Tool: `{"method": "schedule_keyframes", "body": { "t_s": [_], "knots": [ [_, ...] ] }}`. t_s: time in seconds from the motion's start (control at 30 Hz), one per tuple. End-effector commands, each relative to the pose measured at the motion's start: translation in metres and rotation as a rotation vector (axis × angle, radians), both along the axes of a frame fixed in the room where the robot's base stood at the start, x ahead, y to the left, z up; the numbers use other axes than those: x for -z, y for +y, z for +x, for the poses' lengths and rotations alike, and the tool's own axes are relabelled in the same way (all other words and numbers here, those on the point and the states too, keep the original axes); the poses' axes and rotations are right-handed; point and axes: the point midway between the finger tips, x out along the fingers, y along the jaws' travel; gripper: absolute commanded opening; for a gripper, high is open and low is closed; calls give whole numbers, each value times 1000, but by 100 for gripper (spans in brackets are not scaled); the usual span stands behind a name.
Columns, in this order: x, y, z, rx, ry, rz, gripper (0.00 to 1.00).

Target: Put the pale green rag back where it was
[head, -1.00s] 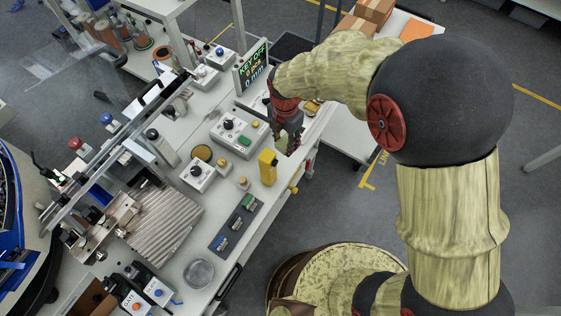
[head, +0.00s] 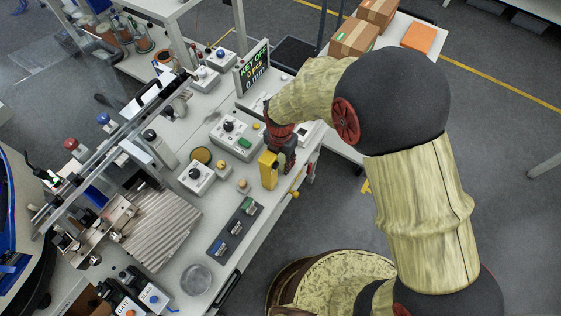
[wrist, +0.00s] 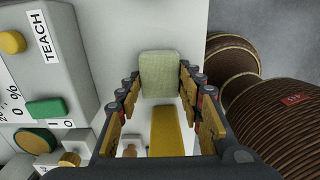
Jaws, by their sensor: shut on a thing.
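The pale green rag (wrist: 162,72) shows in the wrist view between the fingers of my gripper (wrist: 160,95). The fingers are closed in on both its sides and hold it. A yellow upright block (wrist: 168,132) lies just below the rag in that view. In the head view my gripper (head: 284,158) is low over the bench's right edge, right beside the yellow block (head: 268,170). I cannot make out the rag in the head view; the gripper and block cover that spot.
A control box with a knob and green button (head: 229,130) stands left of the gripper. A display (head: 253,68) stands behind. A dark tray (head: 225,243) and a clear round dish (head: 197,279) lie nearer. Cardboard boxes (head: 354,36) stand on another table, back right.

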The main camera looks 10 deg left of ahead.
Motion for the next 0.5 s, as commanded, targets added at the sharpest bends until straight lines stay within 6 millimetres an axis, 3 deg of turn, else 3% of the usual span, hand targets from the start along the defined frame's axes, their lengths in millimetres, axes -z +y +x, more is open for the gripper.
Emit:
{"method": "schedule_keyframes", "body": {
  "t_s": [0.33,0.37,0.5],
  "knots": [
    [3,0,1,0,-1,1,13],
    [3,0,1,0,-1,1,37],
    [2,0,1,0,-1,1,45]
  ]
}}
